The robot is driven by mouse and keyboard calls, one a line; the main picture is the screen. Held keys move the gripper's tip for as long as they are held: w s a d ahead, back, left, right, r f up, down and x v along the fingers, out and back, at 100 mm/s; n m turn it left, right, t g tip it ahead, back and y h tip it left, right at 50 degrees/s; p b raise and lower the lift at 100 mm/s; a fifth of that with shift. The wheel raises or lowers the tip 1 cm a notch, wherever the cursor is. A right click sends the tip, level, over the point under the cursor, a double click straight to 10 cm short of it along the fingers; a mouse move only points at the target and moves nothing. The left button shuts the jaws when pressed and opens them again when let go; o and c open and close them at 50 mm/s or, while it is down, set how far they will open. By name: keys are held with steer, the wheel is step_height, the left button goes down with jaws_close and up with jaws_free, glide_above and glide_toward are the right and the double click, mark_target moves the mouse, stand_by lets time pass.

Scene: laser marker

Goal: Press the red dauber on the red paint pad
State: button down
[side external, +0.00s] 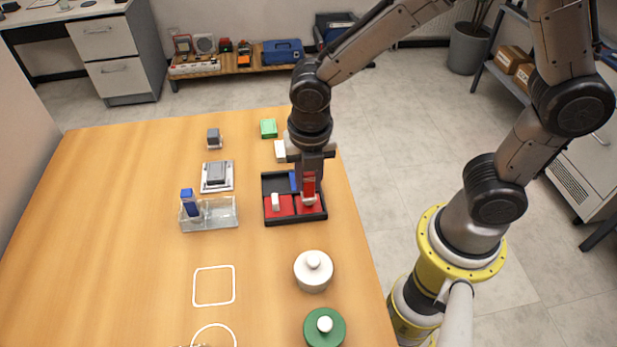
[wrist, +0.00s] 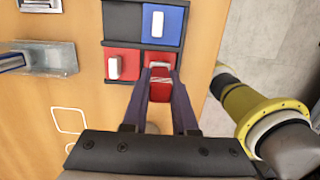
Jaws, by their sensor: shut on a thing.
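My gripper (side external: 309,180) is shut on the red dauber (side external: 309,186), which is roughly upright over the front right compartment of the black tray (side external: 296,221). A red pad (side external: 313,208) shows in that compartment, around a pale part below the dauber; I cannot tell whether the dauber touches the pad. Another red pad (side external: 285,206), with a white handle, fills the front left compartment. In the wrist view, my gripper (wrist: 161,92) has its fingers either side of the red dauber (wrist: 160,91), which hides much of the pad beneath.
A blue pad (wrist: 169,18) with a white handle lies behind. A clear tray (side external: 220,222) holding a blue dauber (side external: 188,200) stands left. A white lidded jar (side external: 313,272) and a green jar (side external: 325,330) stand in front. The table's left side is clear.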

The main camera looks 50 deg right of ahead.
steer(key=shift+f, duration=0.65)
stand_by(1.4)
steer(key=shift+r, duration=3.6)
